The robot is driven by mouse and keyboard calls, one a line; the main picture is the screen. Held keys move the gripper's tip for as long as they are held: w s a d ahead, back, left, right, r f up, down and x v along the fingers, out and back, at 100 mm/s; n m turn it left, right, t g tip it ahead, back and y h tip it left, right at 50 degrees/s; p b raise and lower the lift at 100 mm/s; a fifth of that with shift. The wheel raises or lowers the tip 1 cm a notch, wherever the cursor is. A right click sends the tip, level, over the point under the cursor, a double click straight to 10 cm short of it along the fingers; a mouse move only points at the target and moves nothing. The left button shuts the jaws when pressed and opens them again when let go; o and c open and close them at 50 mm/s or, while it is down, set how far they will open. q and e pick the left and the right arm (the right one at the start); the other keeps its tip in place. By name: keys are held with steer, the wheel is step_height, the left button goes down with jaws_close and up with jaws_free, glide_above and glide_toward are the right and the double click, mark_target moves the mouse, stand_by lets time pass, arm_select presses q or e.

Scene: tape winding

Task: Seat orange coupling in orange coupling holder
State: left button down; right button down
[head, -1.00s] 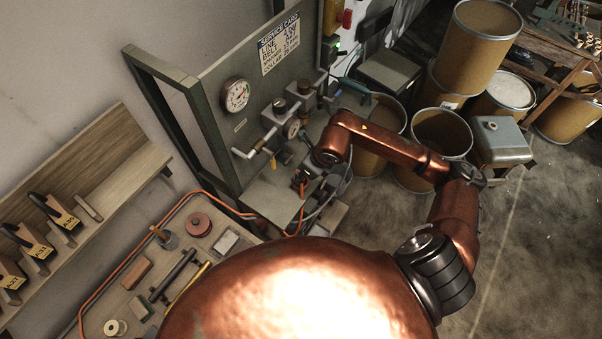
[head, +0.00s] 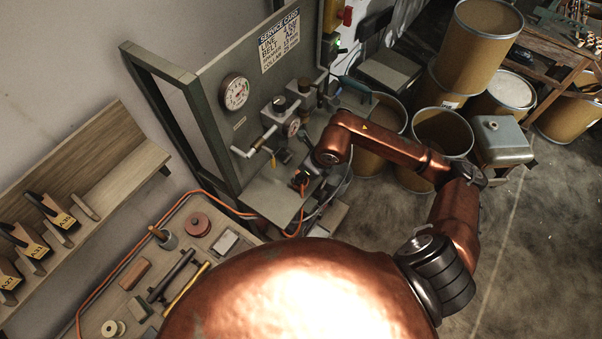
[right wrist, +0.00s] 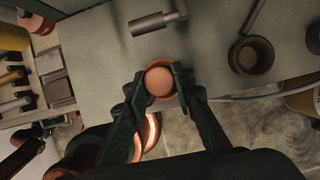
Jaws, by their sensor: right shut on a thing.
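My right gripper (right wrist: 160,88) has its dark green fingers closed around a round orange piece (right wrist: 159,82), which looks like the orange coupling seen end-on. In the head view an orange end (head: 301,181) of the hose shows just below and left of my right wrist, beside the panel's lower ledge. My fingers are small and mostly hidden there. I cannot pick out the orange coupling holder with certainty, nor tell whether the coupling touches it. My left gripper is not in view.
A grey-green panel stand (head: 212,130) with a gauge (head: 234,93) and pipes stands beside my right arm. The orange hose (head: 106,280) runs along the bench (head: 100,311), which holds loose parts. Fibre drums (head: 439,132) stand behind my arm.

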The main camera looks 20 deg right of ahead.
steer(key=shift+f, duration=0.15)
steer(key=c, duration=1.9)
jaws_free()
steer(key=shift+c, duration=0.2)
steer(key=shift+p+v, duration=1)
steer(key=shift+v, duration=1.2)
steer(key=p+v, duration=0.2)
steer(key=v, duration=0.4)
steer(key=shift+s+r+p, duration=0.15)
steer(key=shift+r+p, duration=0.2)
